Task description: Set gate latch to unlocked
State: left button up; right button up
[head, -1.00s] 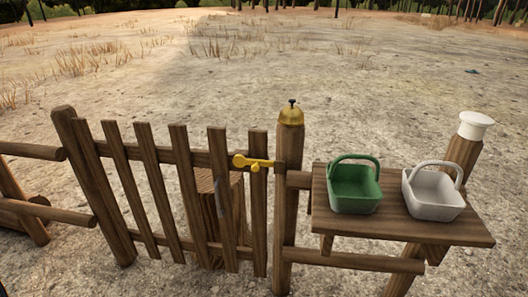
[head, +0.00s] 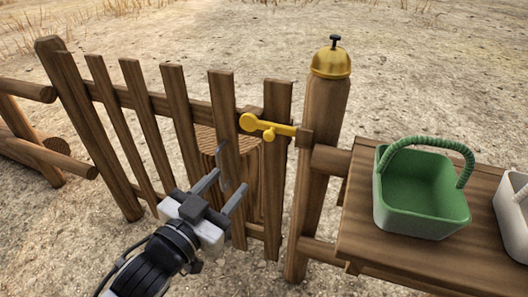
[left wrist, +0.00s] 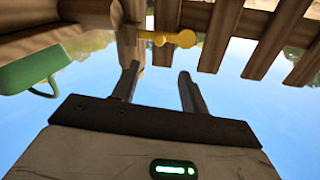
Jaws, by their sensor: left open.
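The yellow gate latch (head: 270,127) lies across the top of the wooden gate (head: 222,100), its round end on the left and its bar reaching right to a bracket on the post (head: 318,150). A small round knob sits below the bar. The latch also shows near the top of the left wrist view (left wrist: 170,38). My left gripper (head: 229,180) is open and empty, in front of the gate, below and left of the latch and apart from it. Its two fingers also show in the left wrist view (left wrist: 158,77). My right gripper is not in view.
A gold bell (head: 331,62) tops the post. To the right, a wooden shelf (head: 390,265) holds a green basket (head: 415,215) and a white basket (head: 512,215). A wood stump (head: 250,170) stands behind the gate. The ground beyond is open.

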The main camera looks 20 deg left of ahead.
aim_at(267, 138)
pick_arm(q)
jog(key=w+d, duration=0.1)
jog(key=w, duration=0.4)
jog(key=w+d, duration=0.1)
jog(key=w, duration=0.4)
jog(key=w+d, duration=0.1)
jog(key=w, duration=0.4)
jog(key=shift+w+r, duration=0.1)
jog(key=shift+w, duration=0.1)
grip_shut()
